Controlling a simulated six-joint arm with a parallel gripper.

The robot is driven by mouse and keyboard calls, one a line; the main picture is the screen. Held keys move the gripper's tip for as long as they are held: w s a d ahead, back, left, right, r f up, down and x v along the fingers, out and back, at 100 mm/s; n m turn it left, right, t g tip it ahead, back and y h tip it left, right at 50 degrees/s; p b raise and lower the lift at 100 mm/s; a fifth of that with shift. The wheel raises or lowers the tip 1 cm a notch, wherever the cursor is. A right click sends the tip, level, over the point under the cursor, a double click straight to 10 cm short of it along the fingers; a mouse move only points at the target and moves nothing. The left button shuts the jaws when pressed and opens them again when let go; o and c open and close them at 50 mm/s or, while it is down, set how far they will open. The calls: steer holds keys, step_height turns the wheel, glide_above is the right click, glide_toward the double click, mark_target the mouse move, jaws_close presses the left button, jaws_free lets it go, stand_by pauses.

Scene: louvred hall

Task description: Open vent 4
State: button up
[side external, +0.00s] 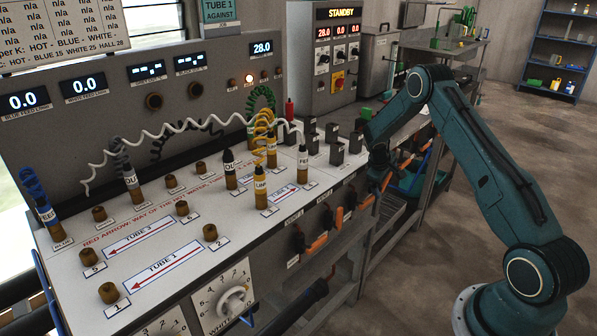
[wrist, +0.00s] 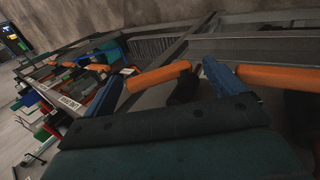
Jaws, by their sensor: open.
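A row of orange-handled levers runs along the bench's front edge; one lever (side external: 318,243) shows in the side view. The small labels are too blurred to tell which is vent 4. My gripper (side external: 379,178) is at the far right end of this row, low against the bench front. In the wrist view, my gripper (wrist: 161,70) is open, with its two blue fingers apart. One orange handle (wrist: 158,76) lies between the fingers in the picture; contact cannot be told. Another orange handle (wrist: 270,77) lies just right of the right finger.
The bench top (side external: 205,235) carries brown sockets, plugs with coiled leads and dark blocks. A dial (side external: 231,300) is on its front. Coloured bins (side external: 405,180) sit beyond my gripper. A blue shelf (side external: 556,50) stands at the back right.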

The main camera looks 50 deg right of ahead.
steer(key=shift+d+f+y, duration=0.1)
steer(key=shift+d+y, duration=0.4)
steer(key=shift+y, duration=0.6)
steer(key=shift+d+f+y, duration=0.2)
steer(key=shift+d+y, duration=0.05)
steer(key=shift+y, duration=0.7)
steer(key=shift+d+f+y, duration=0.2)
steer(key=shift+y, duration=0.75)
step_height(320, 180, up, 14)
steer(key=r, duration=0.1)
steer(key=a+r+t, duration=0.1)
steer(key=a+r, duration=1.3)
steer(key=a, duration=0.3)
steer(key=shift+s+r+t+h, duration=0.3)
steer(key=shift+s+h, duration=0.1)
steer(key=shift+s, duration=0.05)
